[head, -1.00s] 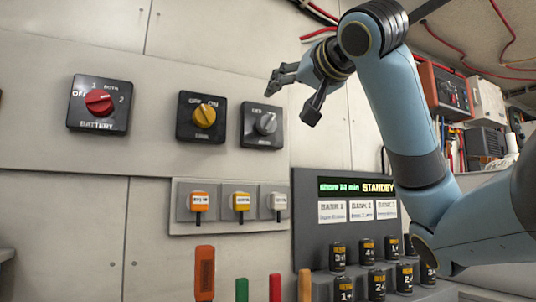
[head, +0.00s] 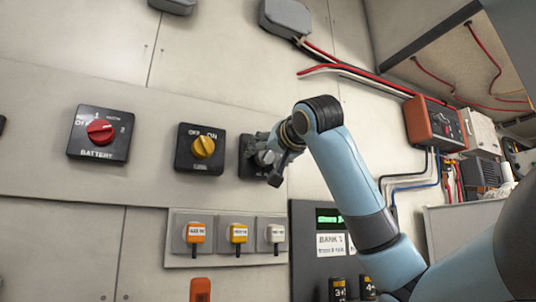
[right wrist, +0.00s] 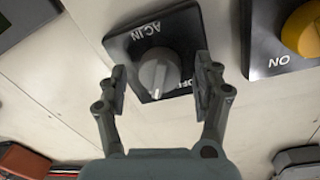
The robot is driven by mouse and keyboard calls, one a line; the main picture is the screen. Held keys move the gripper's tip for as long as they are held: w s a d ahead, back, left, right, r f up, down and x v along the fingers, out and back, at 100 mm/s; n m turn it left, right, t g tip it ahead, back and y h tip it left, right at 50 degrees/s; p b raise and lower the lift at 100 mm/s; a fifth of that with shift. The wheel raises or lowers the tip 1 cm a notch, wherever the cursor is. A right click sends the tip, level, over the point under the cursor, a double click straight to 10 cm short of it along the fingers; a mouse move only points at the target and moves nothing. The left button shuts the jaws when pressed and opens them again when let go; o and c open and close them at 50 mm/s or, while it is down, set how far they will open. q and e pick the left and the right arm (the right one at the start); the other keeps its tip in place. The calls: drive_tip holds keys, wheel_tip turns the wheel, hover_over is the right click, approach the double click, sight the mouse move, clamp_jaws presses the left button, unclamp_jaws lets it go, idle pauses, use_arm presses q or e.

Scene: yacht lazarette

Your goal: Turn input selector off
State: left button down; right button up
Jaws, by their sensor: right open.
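The input selector is a dark square plate (right wrist: 125,50) marked AC IN and OFF, with a grey round knob (right wrist: 158,72). In the right wrist view a pale pointer line shows on the knob's lower side, near the OFF lettering. In the head view the plate (head: 246,166) is partly hidden behind my right gripper (head: 264,148). My right gripper (right wrist: 160,78) is open, with one finger on each side of the knob; I cannot tell whether either finger touches it. My left gripper is not in view.
A yellow-knob switch (head: 203,147) is close left of the selector, and a red-knob battery switch (head: 100,131) is further left. Several small breakers (head: 238,234) sit just below. A dark display panel (head: 306,240) is at lower right, and cables run above right.

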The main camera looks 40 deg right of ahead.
drive_tip(key=c, duration=1.2)
drive_tip(key=shift+r+n+p, duration=0.1)
drive_tip(key=shift+n+p, duration=0.8)
drive_tip(key=shift+n, duration=0.1)
drive_tip(key=n+p, duration=0.2)
drive_tip(key=n, duration=0.1)
drive_tip(key=shift+n+t+p, duration=0.3)
drive_tip(key=shift+p, duration=0.05)
drive_tip(key=n+p, duration=0.2)
drive_tip(key=n, duration=0.2)
drive_tip(key=shift+d+p, duration=0.1)
drive_tip(key=shift+p, duration=0.3)
drive_tip(key=shift+n+p, duration=0.65)
drive_tip(key=shift+n, duration=0.75)
drive_tip(key=shift+f, duration=0.2)
